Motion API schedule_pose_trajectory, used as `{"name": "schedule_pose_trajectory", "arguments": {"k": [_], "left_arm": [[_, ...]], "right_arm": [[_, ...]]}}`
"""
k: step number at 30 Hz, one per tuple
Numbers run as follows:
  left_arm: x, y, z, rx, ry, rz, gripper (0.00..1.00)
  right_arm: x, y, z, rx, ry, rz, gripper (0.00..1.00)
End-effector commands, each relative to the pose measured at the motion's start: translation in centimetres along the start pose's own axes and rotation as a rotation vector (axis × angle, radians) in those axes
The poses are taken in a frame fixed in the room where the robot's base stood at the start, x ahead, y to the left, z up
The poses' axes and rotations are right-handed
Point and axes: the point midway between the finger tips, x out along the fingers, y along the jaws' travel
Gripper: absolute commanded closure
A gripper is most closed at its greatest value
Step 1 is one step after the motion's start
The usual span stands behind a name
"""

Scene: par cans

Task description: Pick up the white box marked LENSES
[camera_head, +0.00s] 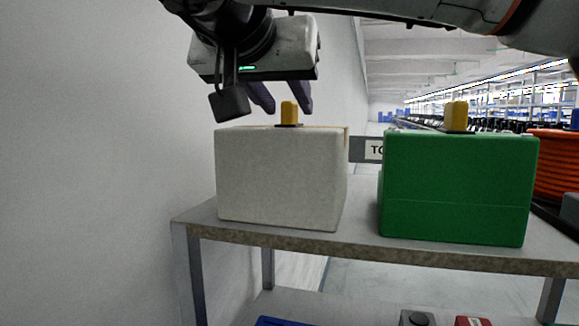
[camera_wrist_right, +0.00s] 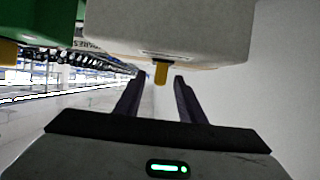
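The white box (camera_head: 280,180) stands on a grey shelf at the left, with a yellow knob (camera_head: 289,112) on its top. No readable LENSES marking shows on the face toward me. My right gripper (camera_head: 287,108) is over the box, open, with its dark fingers apart on either side of the knob in the picture. In the right wrist view the white box (camera_wrist_right: 170,28) fills the top, and the knob (camera_wrist_right: 160,74) shows between the two finger tips. I cannot see either finger touching the knob. My left gripper is not in view.
A green box (camera_head: 458,190) with its own yellow knob stands right of the white box, with a gap between. A partly hidden sign (camera_head: 367,149) shows behind the gap. Orange coils (camera_head: 556,165) are at the far right. A wall (camera_head: 110,130) is close on the left.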

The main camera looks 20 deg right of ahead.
Motion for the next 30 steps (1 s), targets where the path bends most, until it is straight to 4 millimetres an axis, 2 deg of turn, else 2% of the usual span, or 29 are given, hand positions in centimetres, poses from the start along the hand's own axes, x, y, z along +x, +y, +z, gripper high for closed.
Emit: {"name": "schedule_pose_trajectory", "arguments": {"k": [1, 7, 30], "left_arm": [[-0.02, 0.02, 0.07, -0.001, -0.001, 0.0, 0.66], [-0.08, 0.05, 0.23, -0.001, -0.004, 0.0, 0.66], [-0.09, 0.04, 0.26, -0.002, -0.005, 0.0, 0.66]], "right_arm": [[-0.02, 0.0, 0.0, 0.0, 0.0, 0.0, 0.66], [-0.05, 0.01, -0.01, 0.0, 0.0, 0.0, 0.99], [-0.1, 0.0, -0.06, 0.0, 0.001, 0.0, 1.0]]}}
